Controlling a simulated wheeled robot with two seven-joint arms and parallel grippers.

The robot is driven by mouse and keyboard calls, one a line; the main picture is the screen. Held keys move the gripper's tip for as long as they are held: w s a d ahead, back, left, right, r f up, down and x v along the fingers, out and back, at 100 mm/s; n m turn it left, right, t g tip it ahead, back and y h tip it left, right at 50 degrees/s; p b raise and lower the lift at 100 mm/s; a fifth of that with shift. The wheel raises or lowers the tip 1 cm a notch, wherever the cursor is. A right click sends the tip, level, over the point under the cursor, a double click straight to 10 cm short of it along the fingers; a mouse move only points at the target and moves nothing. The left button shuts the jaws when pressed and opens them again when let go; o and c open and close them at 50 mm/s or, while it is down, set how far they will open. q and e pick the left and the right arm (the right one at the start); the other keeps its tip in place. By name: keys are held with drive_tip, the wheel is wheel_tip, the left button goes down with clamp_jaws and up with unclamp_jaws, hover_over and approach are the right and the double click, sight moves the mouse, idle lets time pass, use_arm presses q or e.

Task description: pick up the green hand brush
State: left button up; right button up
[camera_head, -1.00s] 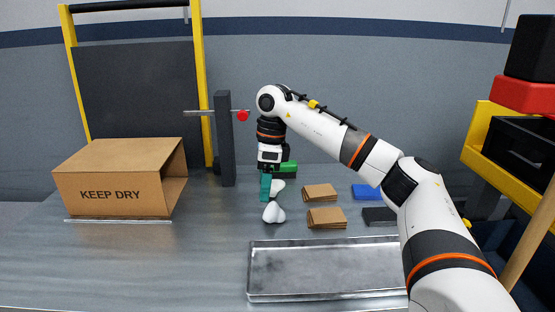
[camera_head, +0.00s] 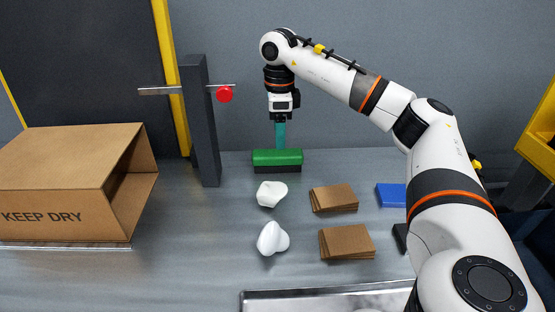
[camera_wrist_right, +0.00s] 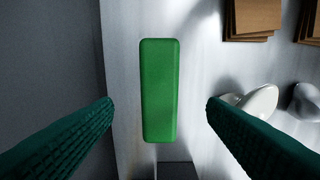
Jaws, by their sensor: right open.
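The green hand brush (camera_head: 277,157) lies near the back of the metal table, its green top above a dark lower part. My right gripper (camera_head: 280,146) is above it, pointing down, with teal fingers. In the right wrist view the brush's green top (camera_wrist_right: 160,90) shows between the two spread fingers of the open gripper (camera_wrist_right: 160,108), with a gap on each side. The brush is not gripped. My left gripper does not show.
Two white lumpy objects (camera_head: 272,194) (camera_head: 272,238) and two brown cardboard stacks (camera_head: 334,198) (camera_head: 346,242) lie in front. A blue block (camera_head: 391,195) is at right. A dark post (camera_head: 202,120) with a red-tipped bar and a cardboard box (camera_head: 70,185) stand left. A metal tray (camera_head: 262,302) is nearest.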

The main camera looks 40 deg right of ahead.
sight(278, 152)
wheel_tip(278, 152, down, 3)
drive_tip(key=shift+r, duration=0.1)
wheel_tip(278, 152, down, 5)
drive_tip(key=shift+w+a+r+b, duration=0.1)
drive_tip(key=shift+w+a+b, duration=0.05)
drive_tip(key=shift+b, duration=0.3)
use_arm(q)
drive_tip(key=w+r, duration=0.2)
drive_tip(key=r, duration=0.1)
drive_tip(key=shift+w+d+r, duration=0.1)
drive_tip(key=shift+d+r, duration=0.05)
use_arm(e)
drive_tip(key=shift+c, duration=0.4)
drive_tip(key=c, duration=1)
drive_tip(key=shift+r, duration=0.35)
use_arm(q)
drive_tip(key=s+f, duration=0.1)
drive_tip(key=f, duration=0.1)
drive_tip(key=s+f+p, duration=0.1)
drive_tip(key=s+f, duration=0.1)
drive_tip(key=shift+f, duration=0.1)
use_arm(e)
wheel_tip(278, 152, up, 9)
drive_tip(key=shift+r, duration=0.2)
